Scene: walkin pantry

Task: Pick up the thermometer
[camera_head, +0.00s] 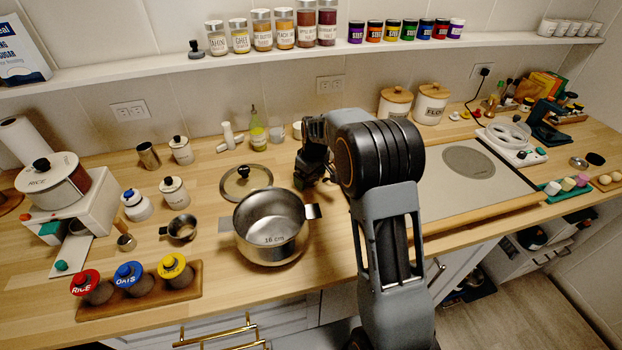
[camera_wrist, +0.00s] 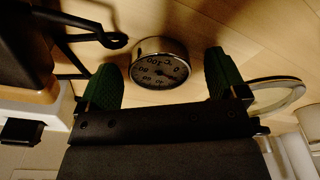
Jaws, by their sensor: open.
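My gripper (camera_wrist: 162,62) is open, with a visible gap between each finger and the dial. I cannot tell the height of the fingertips over the counter. In the head view my gripper (camera_head: 309,178) is low at the counter behind the steel pot, partly covered by my arm. The thermometer cannot be made out there.
The steel pot (camera_head: 269,228) and a glass lid (camera_head: 246,182) stand left of my gripper. A stovetop board (camera_head: 455,190) lies to the right. Canisters (camera_head: 394,104) stand behind. In the wrist view a dark hooked object (camera_wrist: 85,32) is left and a ring (camera_wrist: 277,96) right.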

